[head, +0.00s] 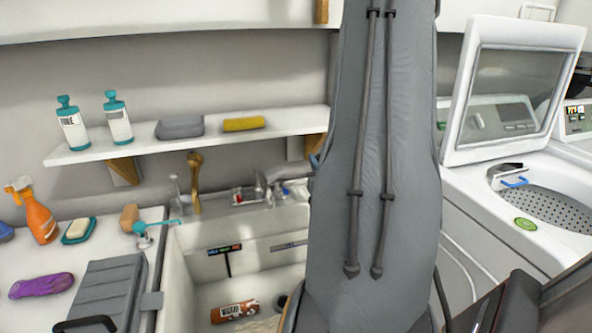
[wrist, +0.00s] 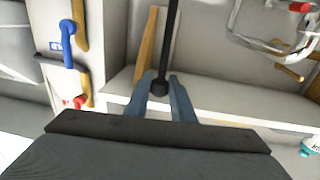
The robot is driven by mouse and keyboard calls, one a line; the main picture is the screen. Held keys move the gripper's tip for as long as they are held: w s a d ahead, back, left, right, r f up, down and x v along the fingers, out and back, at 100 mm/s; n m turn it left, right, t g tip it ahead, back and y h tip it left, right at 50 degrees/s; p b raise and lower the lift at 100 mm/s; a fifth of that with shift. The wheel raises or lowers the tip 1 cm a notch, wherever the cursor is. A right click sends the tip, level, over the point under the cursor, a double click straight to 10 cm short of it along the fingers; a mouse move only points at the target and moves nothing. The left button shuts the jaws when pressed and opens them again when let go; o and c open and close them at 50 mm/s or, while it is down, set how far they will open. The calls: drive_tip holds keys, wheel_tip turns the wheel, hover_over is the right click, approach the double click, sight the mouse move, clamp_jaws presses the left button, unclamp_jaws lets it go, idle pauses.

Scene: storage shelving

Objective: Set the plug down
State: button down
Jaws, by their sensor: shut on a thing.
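In the wrist view my gripper (wrist: 160,95) has its two blue-grey fingers closed around the rounded end of a dark, thin, rod-like thing, which I take to be the plug (wrist: 171,45). The rod runs away from the fingertips to the top edge of the view, so its far end is out of sight. A pale shelf or ledge lies behind the fingers, and I cannot tell whether the plug touches it. In the head view my grey arm fills the middle and hides the gripper and the plug.
The head view shows a sink (head: 185,275) holding a brown-labelled can (head: 234,311). A wall shelf (head: 200,138) carries two bottles, a grey item and a yellow sponge (head: 244,124). The left counter (head: 15,262) is cluttered. An open-lidded washer (head: 475,195) stands right.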

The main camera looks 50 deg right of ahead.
drive_tip(key=shift+w+d+f+b, duration=0.15)
drive_tip(key=shift+w+b, duration=0.25)
drive_tip(key=shift+b, duration=0.9)
drive_tip(key=shift+w+d+f+b, duration=0.15)
drive_tip(key=shift+w+b, duration=0.25)
drive_tip(key=shift+b, duration=0.85)
drive_tip(key=shift+w+d+r+b, duration=0.15)
drive_tip(key=shift+b, duration=0.95)
drive_tip(key=w+a+p+x, duration=0.1)
drive_tip(key=p+x, duration=0.1)
drive_tip(key=x, duration=1.4)
wheel_tip(320, 180, down, 7)
drive_tip(key=p, duration=0.1)
drive_tip(key=shift+w+d+r, duration=0.15)
drive_tip(key=shift+w+d, duration=0.05)
drive_tip(key=shift+w, duration=0.1)
drive_tip(key=c, duration=1.6)
unclamp_jaws()
drive_tip(key=shift+o, duration=0.3)
